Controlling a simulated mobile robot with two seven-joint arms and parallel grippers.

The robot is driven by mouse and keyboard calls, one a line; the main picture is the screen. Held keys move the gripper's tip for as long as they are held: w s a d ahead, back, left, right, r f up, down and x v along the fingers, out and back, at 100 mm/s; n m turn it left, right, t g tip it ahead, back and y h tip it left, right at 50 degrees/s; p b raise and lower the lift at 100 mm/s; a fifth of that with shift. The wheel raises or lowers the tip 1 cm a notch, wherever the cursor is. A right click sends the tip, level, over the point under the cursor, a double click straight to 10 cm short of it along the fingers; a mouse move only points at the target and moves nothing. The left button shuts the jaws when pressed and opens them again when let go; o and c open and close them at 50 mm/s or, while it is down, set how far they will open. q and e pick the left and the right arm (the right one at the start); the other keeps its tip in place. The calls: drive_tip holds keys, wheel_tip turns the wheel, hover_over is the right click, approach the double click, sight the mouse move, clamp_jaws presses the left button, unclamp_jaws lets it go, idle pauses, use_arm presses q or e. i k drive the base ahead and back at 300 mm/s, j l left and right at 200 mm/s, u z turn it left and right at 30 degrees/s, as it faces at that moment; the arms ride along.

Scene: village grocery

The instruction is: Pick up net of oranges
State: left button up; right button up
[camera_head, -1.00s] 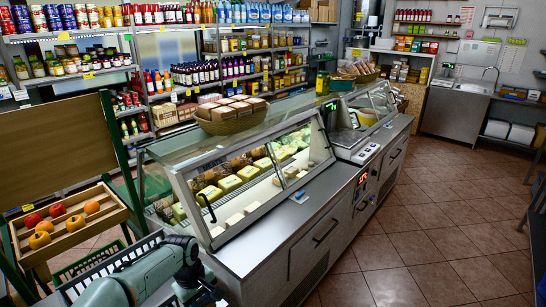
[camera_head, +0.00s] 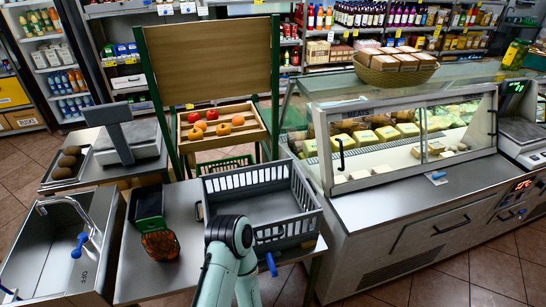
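The net of oranges (camera_head: 160,244) is an orange-red, netted bundle lying on the grey metal table (camera_head: 185,210). It sits in front of a dark green box (camera_head: 149,204) and seems to touch or nearly touch it. A light teal arm of mine rises from the bottom middle of the head view, to the right of the net and in front of a grey crate. No gripper fingers can be made out on it. My other arm does not show.
The empty grey slatted crate (camera_head: 262,205) stands right of the net. A sink (camera_head: 50,255) with a tap is at the left, a scale (camera_head: 128,140) behind. A wooden tray (camera_head: 221,138) of loose fruit stands farther back. The glass display counter (camera_head: 400,140) fills the right.

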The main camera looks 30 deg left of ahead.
sight(158, 245)
drive_tip(key=u, duration=2.35)
